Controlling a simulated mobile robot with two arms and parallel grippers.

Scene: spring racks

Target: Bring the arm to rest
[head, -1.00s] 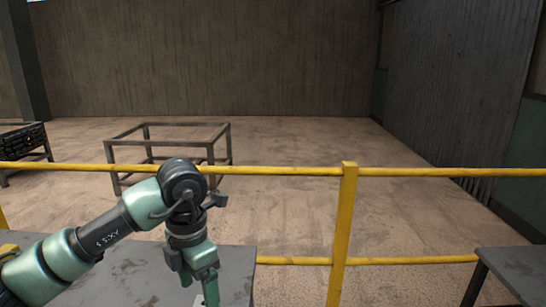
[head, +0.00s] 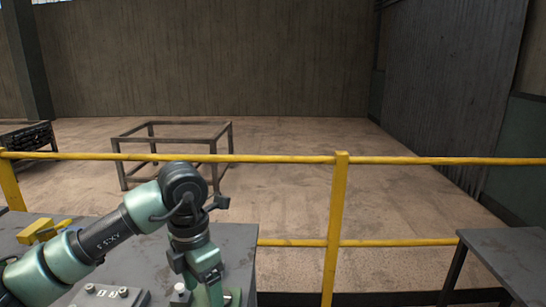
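My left arm (head: 98,243) comes in from the lower left and bends down at the wrist. My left gripper (head: 200,286) points down over the grey table (head: 235,250) at the bottom left. Its two green fingers look apart, with nothing seen held between them. The fingertips are near the bottom edge of the picture, so their height over the table is hard to tell. My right gripper is not in view.
On the table are a yellow block-like part (head: 42,230), a dark plate with bolts (head: 100,294) and a small white knob (head: 180,292). A yellow railing (head: 341,215) runs behind. Another table (head: 510,255) stands right. An empty metal frame (head: 175,142) stands beyond the railing.

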